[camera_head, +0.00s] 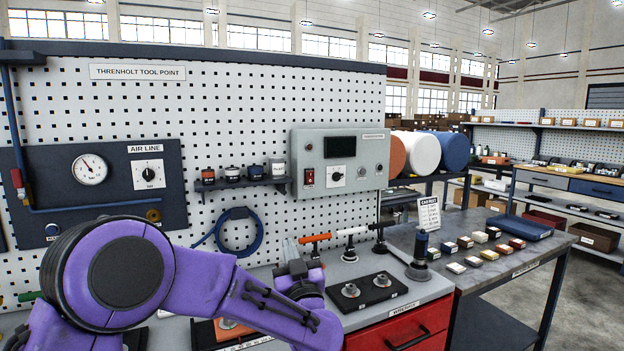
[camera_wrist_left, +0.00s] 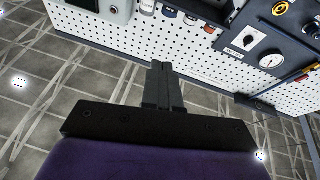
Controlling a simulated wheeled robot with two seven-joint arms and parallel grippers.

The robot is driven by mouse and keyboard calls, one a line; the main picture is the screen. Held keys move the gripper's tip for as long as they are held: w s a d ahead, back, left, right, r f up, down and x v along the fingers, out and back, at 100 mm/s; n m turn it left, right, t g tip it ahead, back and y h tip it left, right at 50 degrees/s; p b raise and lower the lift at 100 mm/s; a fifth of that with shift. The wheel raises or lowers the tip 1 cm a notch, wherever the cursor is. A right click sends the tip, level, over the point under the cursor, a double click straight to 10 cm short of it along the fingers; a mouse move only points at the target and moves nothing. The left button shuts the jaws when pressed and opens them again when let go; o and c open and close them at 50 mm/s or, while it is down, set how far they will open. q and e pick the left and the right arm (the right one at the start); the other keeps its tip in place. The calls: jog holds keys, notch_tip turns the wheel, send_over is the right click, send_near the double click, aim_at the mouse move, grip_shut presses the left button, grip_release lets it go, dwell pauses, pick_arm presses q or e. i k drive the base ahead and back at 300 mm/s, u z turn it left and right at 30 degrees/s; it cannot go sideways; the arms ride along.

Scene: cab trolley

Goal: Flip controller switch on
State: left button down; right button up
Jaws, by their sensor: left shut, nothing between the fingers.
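The controller is a grey box (camera_head: 358,163) on the white pegboard, with a dark display (camera_head: 340,147), a dial (camera_head: 337,176) and a red rocker switch (camera_head: 309,177) at its lower left. I cannot tell the rocker's position. Part of the box also shows at the top left of the left wrist view (camera_wrist_left: 103,9). My left gripper (camera_head: 291,250) is below the controller, in front of the pegboard and apart from the switch. In the left wrist view its two dark fingers (camera_wrist_left: 163,85) are together with nothing between them. My right gripper is not in view.
A small shelf (camera_head: 240,186) with several containers is left of the controller. A blue hose coil (camera_head: 238,231) hangs below it. The bench (camera_head: 372,264) holds upright tools and a black tray (camera_head: 368,291). An air line panel (camera_head: 95,185) is at left. The space directly before the controller is clear.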

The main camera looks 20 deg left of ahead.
aim_at(309, 178)
jog(key=i, duration=0.95)
jog(key=z, duration=0.05)
